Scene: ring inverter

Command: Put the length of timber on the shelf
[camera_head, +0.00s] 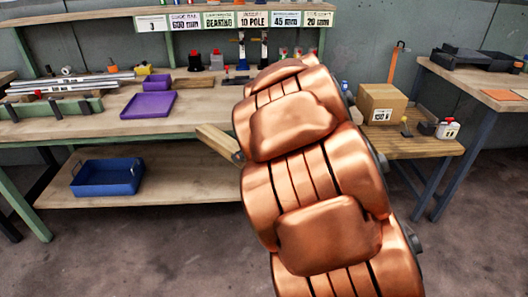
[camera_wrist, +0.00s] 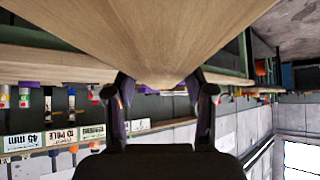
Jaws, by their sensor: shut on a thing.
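The length of timber (camera_head: 214,138) is pale wood. In the head view one end shows left of my copper arm, in front of the workbench edge and above the lower shelf; the rest is hidden behind the arm. In the wrist view the timber (camera_wrist: 160,35) fills the upper middle, between the fingers of my gripper (camera_wrist: 159,80), which is shut on it. In the head view the gripper is mostly hidden by the arm. The shelf (camera_head: 195,185) is a wooden board under the bench, with a blue tray (camera_head: 108,178) at its left.
The bench top (camera_head: 200,118) carries a purple tray (camera_head: 148,104), metal bars (camera_head: 75,84) and small parts. A side table at right holds a cardboard box (camera_head: 382,104) and small bottles. The shelf is bare right of the blue tray, as far as my arm lets me see.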

